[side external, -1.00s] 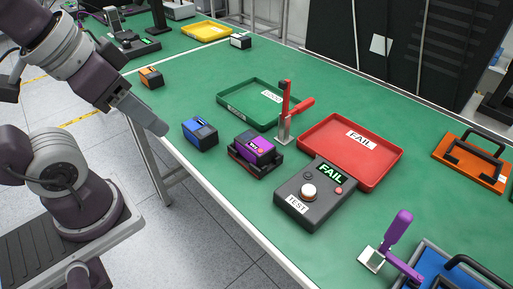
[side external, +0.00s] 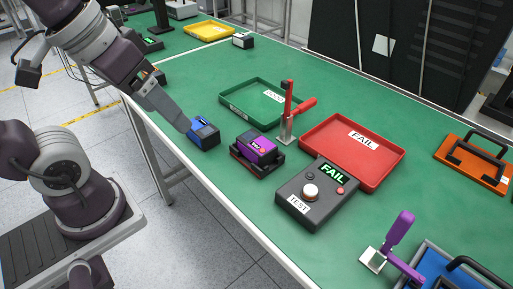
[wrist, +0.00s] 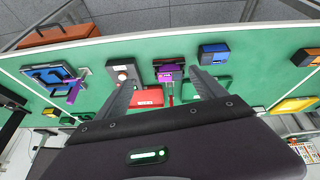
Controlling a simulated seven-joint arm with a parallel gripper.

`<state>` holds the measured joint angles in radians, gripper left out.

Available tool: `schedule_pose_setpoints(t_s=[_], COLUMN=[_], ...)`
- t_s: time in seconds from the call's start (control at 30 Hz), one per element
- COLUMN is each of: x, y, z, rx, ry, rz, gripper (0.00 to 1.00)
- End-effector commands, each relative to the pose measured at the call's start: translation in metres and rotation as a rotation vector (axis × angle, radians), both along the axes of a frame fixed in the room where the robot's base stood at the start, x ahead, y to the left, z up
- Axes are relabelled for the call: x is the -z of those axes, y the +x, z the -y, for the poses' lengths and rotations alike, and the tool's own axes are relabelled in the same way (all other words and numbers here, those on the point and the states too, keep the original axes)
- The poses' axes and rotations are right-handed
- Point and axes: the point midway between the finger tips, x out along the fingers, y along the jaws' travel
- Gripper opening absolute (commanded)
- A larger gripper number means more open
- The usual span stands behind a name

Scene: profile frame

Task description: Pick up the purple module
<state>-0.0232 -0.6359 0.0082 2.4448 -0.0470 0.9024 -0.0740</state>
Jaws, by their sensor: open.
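The purple module (side external: 258,147) sits on a dark fixture (side external: 248,163) on the green bench, with a red-handled clamp (side external: 289,125) standing behind it. In the wrist view the purple module (wrist: 168,75) shows between my spread fingers and some way beyond them. My gripper (side external: 185,127) is open and empty, to the left of the purple module and apart from it. In the side view its end overlaps the edge of a blue module (side external: 203,135); I cannot tell whether they touch. My gripper also shows in the wrist view (wrist: 163,78).
A test box (side external: 312,198) reading FAIL stands right of the fixture. A red FAIL tray (side external: 378,176) and a green tray (side external: 231,107) lie behind. A purple-handled clamp (side external: 398,232) stands at the front right. The bench between the blue module and the fixture is clear.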

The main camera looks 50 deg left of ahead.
Motion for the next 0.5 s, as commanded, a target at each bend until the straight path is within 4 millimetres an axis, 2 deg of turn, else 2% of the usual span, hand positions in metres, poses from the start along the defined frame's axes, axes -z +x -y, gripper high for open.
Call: schedule_pose_setpoints(t_s=[0.07,0.17,0.2,0.27,0.3,0.4,0.5], x=[0.001,0.013,0.023,0.043,0.059,0.100,0.131], y=[0.032,0.086,0.108,0.141,0.161,0.197,0.217], z=[0.001,-0.002,-0.006,-0.014,-0.020,-0.036,-0.047], rx=[-0.155,-0.429,-0.548,-0.730,-0.846,-1.097,-1.260], ry=[-0.107,-0.268,-0.328,-0.409,-0.456,-0.541,-0.587], rz=[-0.099,-0.244,-0.305,-0.392,-0.446,-0.556,-0.624], gripper=[0.80,0.80,0.80,0.80,0.80,0.80,0.80])
